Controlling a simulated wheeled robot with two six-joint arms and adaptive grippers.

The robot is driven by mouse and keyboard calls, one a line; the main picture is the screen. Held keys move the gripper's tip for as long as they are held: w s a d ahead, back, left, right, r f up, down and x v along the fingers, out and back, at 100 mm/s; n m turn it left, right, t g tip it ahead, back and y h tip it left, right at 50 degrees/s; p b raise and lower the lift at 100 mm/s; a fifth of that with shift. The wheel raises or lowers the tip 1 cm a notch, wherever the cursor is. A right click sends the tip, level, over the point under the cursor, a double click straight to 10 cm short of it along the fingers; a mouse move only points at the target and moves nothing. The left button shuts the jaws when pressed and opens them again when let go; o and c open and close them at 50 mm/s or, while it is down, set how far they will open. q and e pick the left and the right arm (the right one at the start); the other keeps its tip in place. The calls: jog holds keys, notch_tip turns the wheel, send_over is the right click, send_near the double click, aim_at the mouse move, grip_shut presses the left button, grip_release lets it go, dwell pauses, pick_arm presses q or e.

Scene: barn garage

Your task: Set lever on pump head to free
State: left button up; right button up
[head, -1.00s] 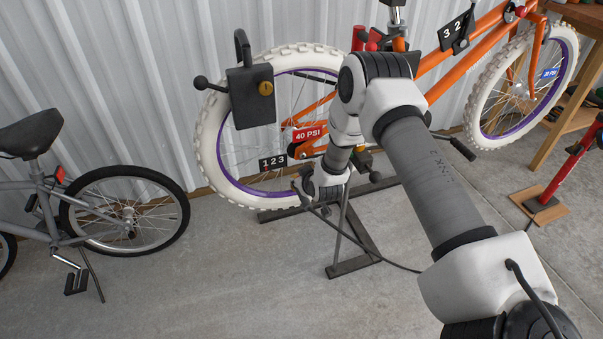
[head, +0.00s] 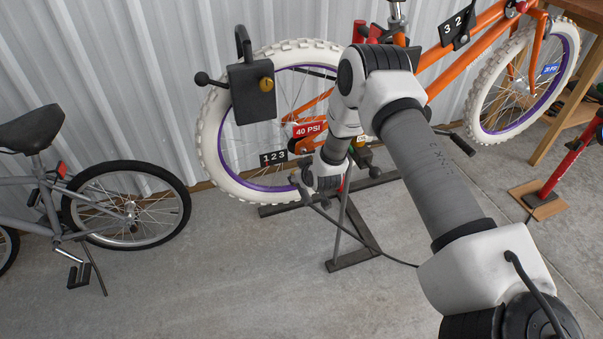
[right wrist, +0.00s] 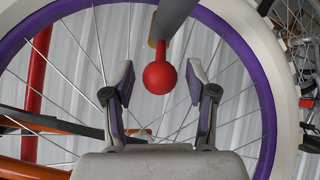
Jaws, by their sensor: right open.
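A red ball (right wrist: 160,78) sits on the end of a grey lever bar (right wrist: 174,20) in the right wrist view. My right gripper (right wrist: 160,84) is open, with one finger on each side of the ball; gaps show on both sides. My left gripper is not in view.
A dark box (head: 252,94) with a top loop and a black ball arm stands before the orange bicycle's wheel (head: 212,150). A dark metal stand (head: 352,264) and cable are on the floor. A grey bicycle (head: 125,207) is at left. The front floor is clear.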

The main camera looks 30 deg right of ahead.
jog(key=v, duration=1.2)
